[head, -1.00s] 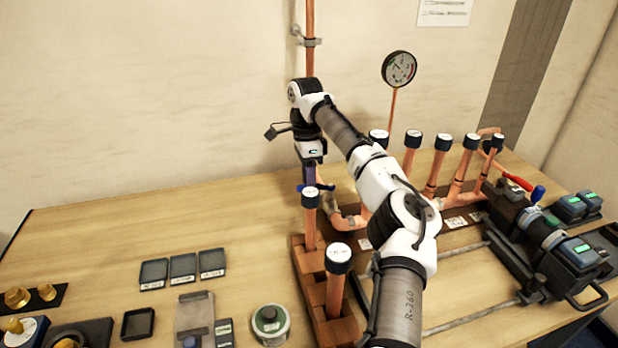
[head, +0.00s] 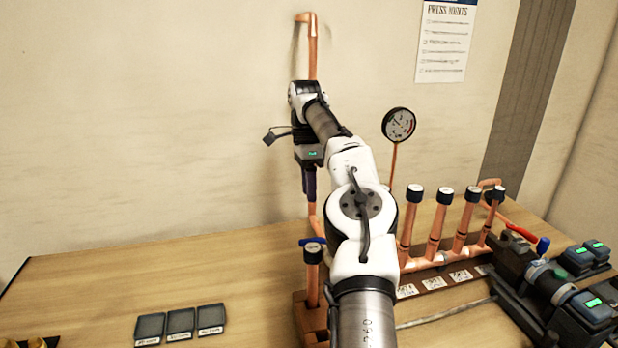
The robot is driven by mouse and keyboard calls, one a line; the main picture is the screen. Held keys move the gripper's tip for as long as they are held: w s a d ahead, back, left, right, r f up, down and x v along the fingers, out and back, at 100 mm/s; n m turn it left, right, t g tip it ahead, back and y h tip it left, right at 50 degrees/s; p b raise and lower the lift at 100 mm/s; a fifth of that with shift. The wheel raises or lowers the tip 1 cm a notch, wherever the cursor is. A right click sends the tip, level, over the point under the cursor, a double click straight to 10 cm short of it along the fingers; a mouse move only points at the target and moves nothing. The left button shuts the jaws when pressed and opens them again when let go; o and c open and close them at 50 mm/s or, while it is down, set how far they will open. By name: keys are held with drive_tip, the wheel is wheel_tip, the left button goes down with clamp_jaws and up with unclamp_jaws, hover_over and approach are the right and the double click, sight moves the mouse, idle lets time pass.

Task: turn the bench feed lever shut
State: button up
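A blue lever handle (head: 312,241) shows low on the copper pipework, just behind a dark-capped upright stub (head: 312,262). It is likely the bench feed lever, and part of it is hidden by the cap and my arm. My gripper (head: 309,196) points down above the blue lever, in front of the vertical copper pipe, with a visible gap between them. Its dark fingers look narrow and overlap the pipe, so I cannot tell whether they are open or shut.
Several capped copper stubs (head: 437,225) stand right of my arm, with a gauge (head: 398,125) behind. A red-handled part (head: 522,233) and a dark clamp machine (head: 545,285) sit at right. Three dark trays (head: 180,324) lie front left.

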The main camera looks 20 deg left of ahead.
drive_tip(key=shift+v, duration=1.1)
drive_tip(key=shift+d, duration=0.1)
